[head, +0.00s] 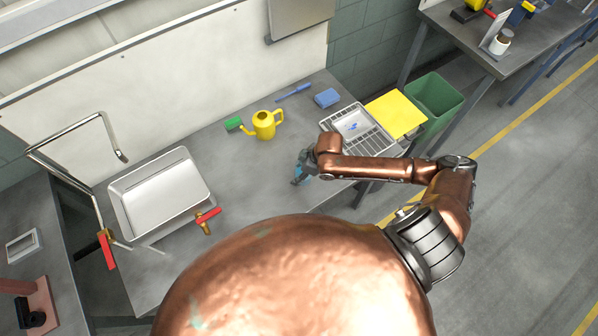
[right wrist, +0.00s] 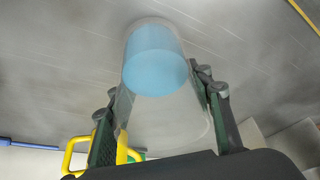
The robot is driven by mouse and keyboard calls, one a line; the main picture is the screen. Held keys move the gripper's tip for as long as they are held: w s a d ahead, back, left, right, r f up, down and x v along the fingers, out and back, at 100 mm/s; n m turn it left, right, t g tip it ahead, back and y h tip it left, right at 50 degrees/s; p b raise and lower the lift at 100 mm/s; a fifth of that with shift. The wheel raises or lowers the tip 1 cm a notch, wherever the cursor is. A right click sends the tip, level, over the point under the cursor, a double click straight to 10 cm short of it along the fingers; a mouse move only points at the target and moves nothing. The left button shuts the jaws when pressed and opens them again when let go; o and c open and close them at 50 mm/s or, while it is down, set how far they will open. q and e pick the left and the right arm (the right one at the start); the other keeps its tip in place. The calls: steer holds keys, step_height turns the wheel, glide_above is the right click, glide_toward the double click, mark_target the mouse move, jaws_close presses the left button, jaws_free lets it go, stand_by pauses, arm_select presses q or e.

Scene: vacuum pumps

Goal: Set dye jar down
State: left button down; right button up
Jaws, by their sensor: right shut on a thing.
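The dye jar is a clear vessel with light blue dye, seen close up in the right wrist view (right wrist: 155,62). My right gripper (right wrist: 163,120) is shut on it, with one finger on each side of the clear wall. In the head view my right gripper (head: 301,170) is over the grey worktop (head: 225,165), right of the sink, and a small bluish part of the jar (head: 297,180) shows below the fingers. I cannot tell whether the jar's base touches the worktop. My left gripper is not in view.
A yellow watering can (head: 264,125), green sponge (head: 233,123), blue brush (head: 293,91) and blue sponge (head: 327,98) lie behind. The metal sink (head: 160,190) is left. Worktop between sink and gripper is clear.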

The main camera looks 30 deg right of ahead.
steer(key=shift+f, duration=0.2)
stand_by(0.3)
steer(key=o, duration=1.5)
steer(key=shift+c, duration=0.2)
steer(key=shift+f, duration=0.1)
steer(key=v, duration=1.2)
steer(key=shift+c, duration=0.4)
jaws_close()
